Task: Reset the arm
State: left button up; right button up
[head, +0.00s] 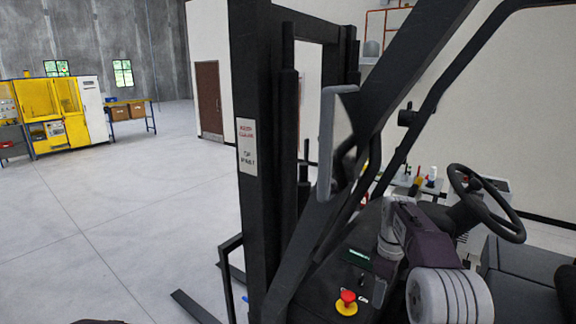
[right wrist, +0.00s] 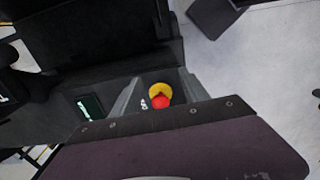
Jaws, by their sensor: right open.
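My right gripper (right wrist: 160,84) is open in the right wrist view, with its two grey fingers spread and nothing held between them. Beyond the fingers, a red push button on a yellow base (right wrist: 160,96) shows in the gap. I cannot tell the distance, but no finger visibly touches it. In the head view the same red button (head: 347,300) sits on the dark forklift console. My right arm comes in from the lower right and bends over the console beside the button; its fingers are hard to make out there. My left gripper is out of view.
A black forklift mast (head: 262,150) and slanted frame bars stand close around the arm. A steering wheel (head: 487,203) and seat (head: 530,275) are at the right. A yellow machine (head: 55,115) stands far left.

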pick_arm(q)
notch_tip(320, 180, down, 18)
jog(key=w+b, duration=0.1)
jog(key=b, duration=1.7)
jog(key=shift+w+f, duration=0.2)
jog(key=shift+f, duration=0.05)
pick_arm(e)
jog(key=s+a+f+m, duration=0.2)
jog(key=s+f+m, duration=0.1)
jog(key=s+f, duration=0.4)
jog(key=s+a+f+m, duration=0.3)
jog(key=s+f, duration=0.4)
jog(key=f, duration=0.5)
jog(key=s+a+f+m+t, duration=0.1)
jog(key=s+a+f+m, duration=0.1)
jog(key=s+f+m, duration=0.3)
jog(key=s+f, duration=0.3)
jog(key=f, duration=0.1)
jog(key=shift+a+f, duration=0.2)
jog(key=shift+f, duration=0.05)
